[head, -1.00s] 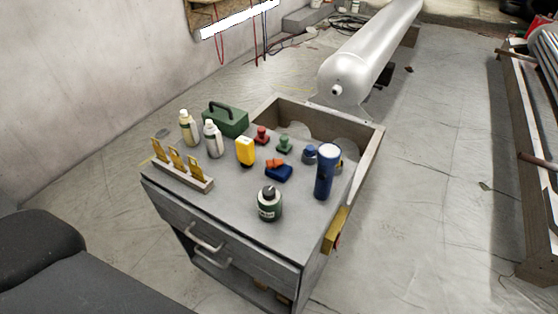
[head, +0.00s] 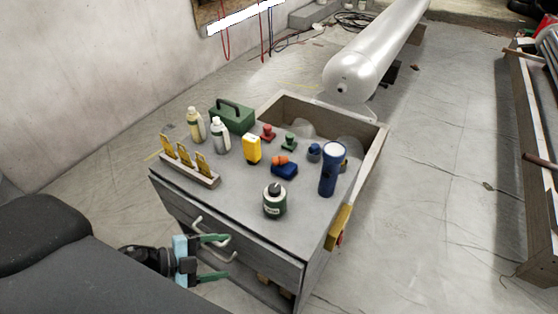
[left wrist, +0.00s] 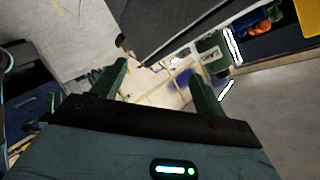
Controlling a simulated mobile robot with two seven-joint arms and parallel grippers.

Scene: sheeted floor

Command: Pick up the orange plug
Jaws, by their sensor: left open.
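The orange plug (head: 281,160) is small and sits on the worktop of the grey cabinet (head: 235,181), close against a dark blue block (head: 285,171) in the head view. I cannot tell whether it rests on the block or behind it. My left gripper (head: 228,257) is open and empty, low in front of the cabinet's drawer handles, well below and to the left of the plug. Its two green fingers also show apart in the left wrist view (left wrist: 158,70), with nothing between them. My right gripper is not in view.
Around the plug stand a yellow bottle (head: 252,149), red (head: 268,133) and green (head: 289,142) plugs, a blue flashlight (head: 330,170) and a dark green bottle (head: 274,201). A green toolbox (head: 233,116) stands behind. Drawer handles (head: 211,233) jut out near my left gripper.

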